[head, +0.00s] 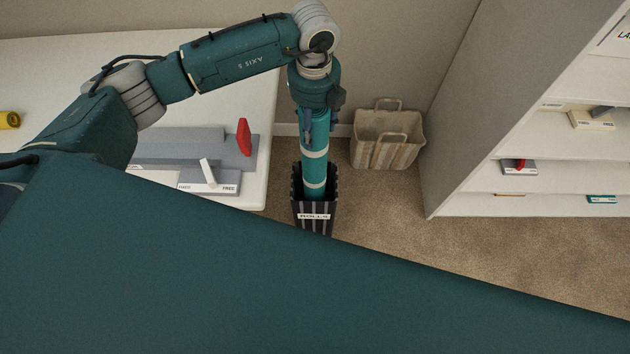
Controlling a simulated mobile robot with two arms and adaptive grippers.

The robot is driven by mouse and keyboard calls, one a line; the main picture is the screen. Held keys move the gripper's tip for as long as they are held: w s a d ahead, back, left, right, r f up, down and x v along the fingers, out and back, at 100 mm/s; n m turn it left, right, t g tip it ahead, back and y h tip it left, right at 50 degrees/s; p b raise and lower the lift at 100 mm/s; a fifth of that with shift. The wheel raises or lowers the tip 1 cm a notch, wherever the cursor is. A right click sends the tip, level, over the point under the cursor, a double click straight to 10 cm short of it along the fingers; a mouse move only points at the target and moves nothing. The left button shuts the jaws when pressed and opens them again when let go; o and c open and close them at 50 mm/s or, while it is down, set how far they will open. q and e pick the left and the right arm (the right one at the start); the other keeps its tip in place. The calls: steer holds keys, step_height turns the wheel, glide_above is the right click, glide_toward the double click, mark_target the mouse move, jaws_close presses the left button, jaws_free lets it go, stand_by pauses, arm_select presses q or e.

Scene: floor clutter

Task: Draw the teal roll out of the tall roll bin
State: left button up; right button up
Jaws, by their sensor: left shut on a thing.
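The tall roll bin (315,226) is dark with light vertical stripes and a "ROLLS" label, standing on the carpet at the middle of the head view. The teal roll (314,170) has pale bands and stands nearly upright, its lower end inside the bin and hidden by the bin's walls. My left gripper (319,122) points down from above and is shut on the upper part of the teal roll. My right gripper is not in view.
A white table (70,60) at left holds grey fixtures, a red piece (243,137) and a yellow roll (9,120). A beige basket (388,138) stands behind the bin to the right. A white shelf unit (520,100) fills the right. My dark teal body covers the foreground.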

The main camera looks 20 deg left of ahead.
arm_select(q)
steer(key=shift+r, duration=0.1)
steer(key=shift+r+p, duration=1.75)
steer(key=shift+r, duration=1.2)
steer(key=shift+r+p, duration=0.35)
steer(key=shift+r, duration=0.3)
steer(key=shift+r+p, duration=1.2)
steer(key=shift+r, duration=1.15)
